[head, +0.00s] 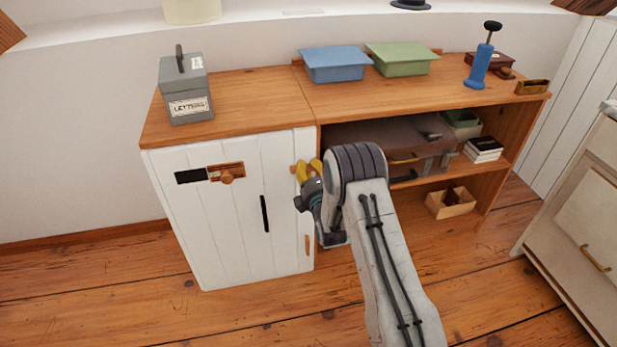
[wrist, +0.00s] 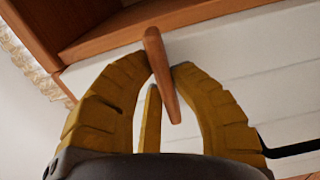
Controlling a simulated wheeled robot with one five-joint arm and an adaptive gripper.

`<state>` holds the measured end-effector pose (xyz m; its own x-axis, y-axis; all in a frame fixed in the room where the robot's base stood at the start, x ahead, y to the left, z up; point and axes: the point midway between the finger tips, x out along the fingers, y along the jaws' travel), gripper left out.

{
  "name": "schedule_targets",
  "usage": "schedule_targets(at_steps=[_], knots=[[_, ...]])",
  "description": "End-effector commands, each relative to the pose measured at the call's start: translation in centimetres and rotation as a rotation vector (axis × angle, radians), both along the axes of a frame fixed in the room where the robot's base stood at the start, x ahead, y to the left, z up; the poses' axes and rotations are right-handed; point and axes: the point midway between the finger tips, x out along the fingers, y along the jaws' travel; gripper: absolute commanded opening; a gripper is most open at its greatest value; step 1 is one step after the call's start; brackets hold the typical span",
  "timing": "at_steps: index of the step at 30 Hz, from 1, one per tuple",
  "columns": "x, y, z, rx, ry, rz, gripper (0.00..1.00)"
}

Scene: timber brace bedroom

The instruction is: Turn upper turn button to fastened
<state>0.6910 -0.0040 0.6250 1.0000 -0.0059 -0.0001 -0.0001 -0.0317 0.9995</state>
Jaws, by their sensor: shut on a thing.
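The upper turn button (wrist: 163,75) is a narrow wooden bar near the right edge of the white cabinet door (head: 235,235). In the wrist view it lies crosswise to the door edge, running from the wooden cabinet edge over the white planks. My gripper (wrist: 166,68) has its yellow fingers shut on it, one on each side. In the head view my gripper (head: 309,169) is at the upper right of the door, and only a small end of the upper turn button (head: 293,169) shows. The lower turn button (head: 307,244) is upright at the door's lower right.
A black handle (head: 265,213) and a wooden latch (head: 226,172) sit on the door. Open shelves right of it hold a suitcase (head: 375,142). A grey letter box (head: 186,92) and two trays stand on top. Floor in front is clear.

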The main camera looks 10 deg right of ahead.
Motion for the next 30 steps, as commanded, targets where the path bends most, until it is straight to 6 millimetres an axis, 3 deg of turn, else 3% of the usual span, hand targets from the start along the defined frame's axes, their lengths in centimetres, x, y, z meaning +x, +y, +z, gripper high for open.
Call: schedule_targets(at_steps=[15,16,18,24,30], knots=[[-0.01,-0.02,0.25,-0.023,-0.005,0.000,0.00],[-0.01,-0.02,0.25,-0.023,-0.005,0.000,0.22],[-0.02,-0.02,0.23,-0.023,-0.005,0.000,0.28],[-0.06,-0.01,0.14,-0.023,-0.003,0.000,0.46],[-0.07,0.00,0.09,-0.023,-0.002,0.000,0.46]])
